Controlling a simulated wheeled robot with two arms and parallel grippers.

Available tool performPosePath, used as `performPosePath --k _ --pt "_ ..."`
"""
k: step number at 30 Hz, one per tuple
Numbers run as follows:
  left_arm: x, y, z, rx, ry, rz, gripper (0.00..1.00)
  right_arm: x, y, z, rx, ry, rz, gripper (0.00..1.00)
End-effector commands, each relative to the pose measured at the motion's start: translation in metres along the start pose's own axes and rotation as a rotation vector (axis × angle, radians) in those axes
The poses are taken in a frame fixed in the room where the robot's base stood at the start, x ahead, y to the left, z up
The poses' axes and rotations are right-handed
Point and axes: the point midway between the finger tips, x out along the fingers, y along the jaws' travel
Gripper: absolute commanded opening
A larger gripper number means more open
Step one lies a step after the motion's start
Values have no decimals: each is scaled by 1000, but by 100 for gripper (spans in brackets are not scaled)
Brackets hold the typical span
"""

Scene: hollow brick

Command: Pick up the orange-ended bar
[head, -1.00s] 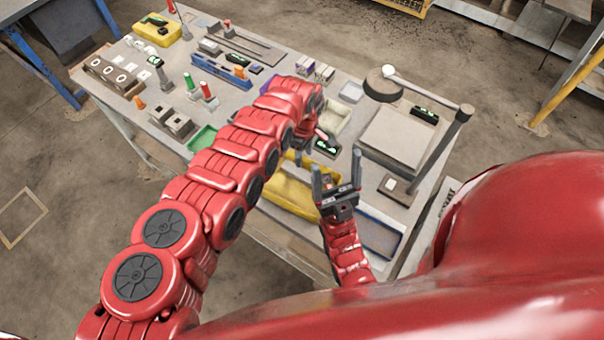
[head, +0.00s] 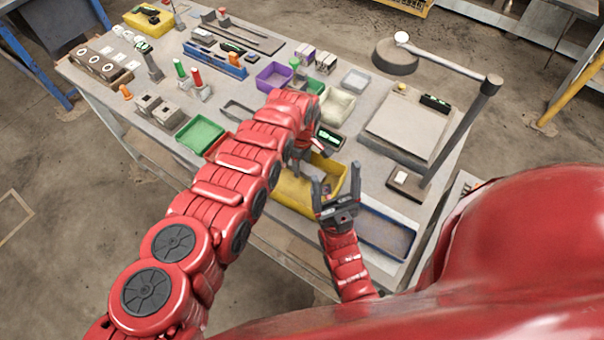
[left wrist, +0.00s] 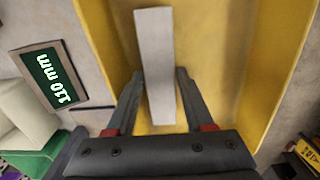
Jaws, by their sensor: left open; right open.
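A plain pale grey bar (left wrist: 155,60) lies in a yellow tray (left wrist: 232,60) in the left wrist view. I see no orange end on it. My left gripper (left wrist: 157,76) is open, with its dark fingers on either side of the bar and apart from it. In the head view my left arm hides most of that gripper and part of the yellow tray (head: 297,197). My right gripper (head: 336,178) is open and empty, in front of the tray's right end in the picture.
A display reading 110 mm (left wrist: 53,80) sits beside the yellow tray. The grey plate (head: 408,133) is mostly bare.

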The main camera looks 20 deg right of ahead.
Motion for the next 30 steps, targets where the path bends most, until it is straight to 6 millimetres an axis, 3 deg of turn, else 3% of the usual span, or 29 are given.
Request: performPosePath --k 1,8,17,30 --pt "8 0 0 0 0 1 52 -8 0 1 0 0 0 79" --pt "5 0 0 0 1 1 52 -5 0 1 0 0 0 79" --pt "5 0 0 0 1 1 0 -5 0 1 0 1 0 79" --pt "4 0 0 0 1 1 0 -5 0 1 0 0 0 79"
